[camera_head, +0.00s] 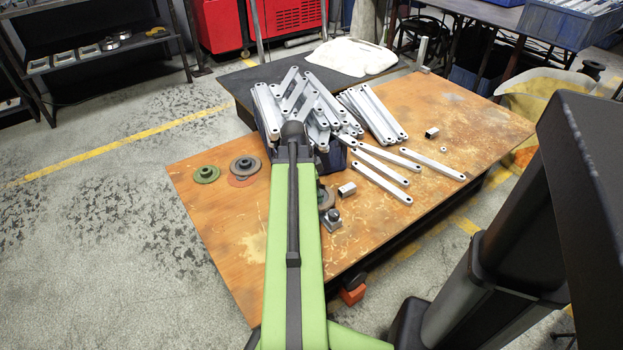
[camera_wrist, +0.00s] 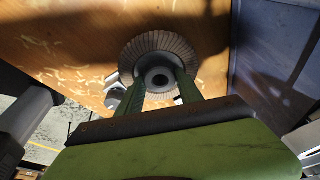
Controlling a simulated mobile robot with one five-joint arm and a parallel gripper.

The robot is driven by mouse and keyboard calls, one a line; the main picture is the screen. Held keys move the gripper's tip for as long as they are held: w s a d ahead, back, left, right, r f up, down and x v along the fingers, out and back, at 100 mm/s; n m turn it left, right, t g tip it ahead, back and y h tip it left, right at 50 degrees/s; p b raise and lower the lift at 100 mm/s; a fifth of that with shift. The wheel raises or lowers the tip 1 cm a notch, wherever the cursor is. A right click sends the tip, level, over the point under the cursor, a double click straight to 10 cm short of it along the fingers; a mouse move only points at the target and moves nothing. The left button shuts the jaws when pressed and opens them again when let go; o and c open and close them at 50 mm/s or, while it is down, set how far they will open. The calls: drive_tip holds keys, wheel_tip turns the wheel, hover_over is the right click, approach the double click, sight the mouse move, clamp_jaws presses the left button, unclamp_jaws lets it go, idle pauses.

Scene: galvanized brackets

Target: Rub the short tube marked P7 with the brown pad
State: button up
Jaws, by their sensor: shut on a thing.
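In the wrist view, the two green fingers of my gripper (camera_wrist: 160,82) are shut on the hub of a round, ridged brown-grey pad (camera_wrist: 158,43). In the head view my arm hides the gripper; a brown-grey disc (camera_head: 327,198) peeks out beside the arm and looks like this pad. I cannot tell whether it touches the table. One short square metal tube (camera_head: 347,189) lies just right of the arm, near that disc. Another short tube (camera_head: 431,132) stands farther back on the right. No P7 mark is readable on either.
The worn orange tabletop (camera_head: 230,220) carries a dark blue crate (camera_head: 334,160) heaped with brackets, just behind the disc. Several long flat brackets (camera_head: 385,180) lie right of it. A green disc (camera_head: 206,174) and grey disc (camera_head: 245,167) lie left. A small metal block (camera_head: 331,222) sits near the arm.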

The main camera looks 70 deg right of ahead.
sight(327, 193)
drive_tip(key=shift+s+d, duration=0.6)
drive_tip(key=shift+d, duration=0.25)
drive_tip(key=shift+s+d, duration=0.55)
drive_tip(key=shift+d, duration=0.3)
drive_tip(key=shift+s, duration=0.3)
drive_tip(key=shift+w+a, duration=1.05)
drive_tip(key=shift+a, duration=0.25)
drive_tip(key=shift+w+a, duration=0.7)
drive_tip(key=shift+a, duration=0.25)
drive_tip(key=p+v, duration=0.3)
drive_tip(key=shift+r, duration=0.1)
drive_tip(key=r+p, duration=0.4)
drive_tip(key=shift+s+d+r, duration=0.15)
drive_tip(key=shift+s+r, duration=0.05)
drive_tip(key=shift+r, duration=0.05)
drive_tip(key=shift+f, duration=0.2)
wheel_tip(327, 193, down, 6)
drive_tip(key=b, duration=0.5)
drive_tip(key=shift+r+b, duration=0.1)
drive_tip(key=shift+b, duration=0.25)
